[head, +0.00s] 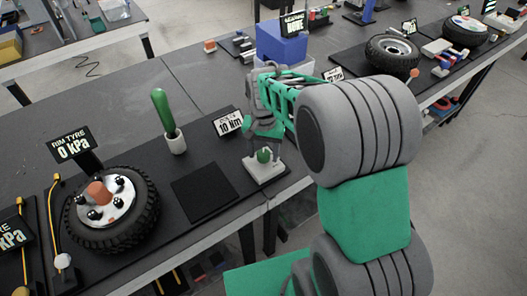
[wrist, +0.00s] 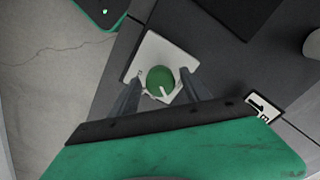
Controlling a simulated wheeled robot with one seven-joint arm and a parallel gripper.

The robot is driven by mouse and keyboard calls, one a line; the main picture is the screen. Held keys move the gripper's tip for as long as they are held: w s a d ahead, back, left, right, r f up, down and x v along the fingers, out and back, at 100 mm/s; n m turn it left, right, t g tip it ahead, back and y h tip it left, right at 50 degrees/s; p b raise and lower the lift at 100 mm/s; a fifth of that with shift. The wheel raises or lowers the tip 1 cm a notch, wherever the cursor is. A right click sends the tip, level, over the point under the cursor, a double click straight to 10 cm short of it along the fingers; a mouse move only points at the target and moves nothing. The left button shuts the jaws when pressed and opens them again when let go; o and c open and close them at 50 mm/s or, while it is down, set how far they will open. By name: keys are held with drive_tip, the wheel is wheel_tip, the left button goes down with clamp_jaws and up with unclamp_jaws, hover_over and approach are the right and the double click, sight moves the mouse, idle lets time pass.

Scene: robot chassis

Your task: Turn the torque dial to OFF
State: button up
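The torque dial is a round green knob (head: 264,155) on a white base plate (head: 267,172) near the front edge of the bench. In the wrist view the knob (wrist: 160,77) carries a white pointer mark toward the bottom of the picture. My gripper (head: 263,152) points down over the dial. In the wrist view its two dark fingers (wrist: 161,80) stand either side of the knob, apart, with small gaps seeming to show. How far down they reach is hard to tell. A sign (head: 230,123) by the dial reads 10 Nm.
Left of the dial lie a black square pad (head: 203,190), a green-handled tool in a white holder (head: 176,142) and a tyre (head: 111,210) with a 0 kPa sign (head: 74,147). A blue box (head: 282,45) stands behind my gripper. Another tyre (head: 391,54) is at the right.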

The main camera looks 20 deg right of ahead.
clamp_jaws()
idle(0.4)
drive_tip(key=n, duration=0.3)
drive_tip(key=shift+r+n, duration=0.1)
drive_tip(key=shift+n, duration=1.8)
drive_tip(key=shift+o, duration=0.7)
unclamp_jaws()
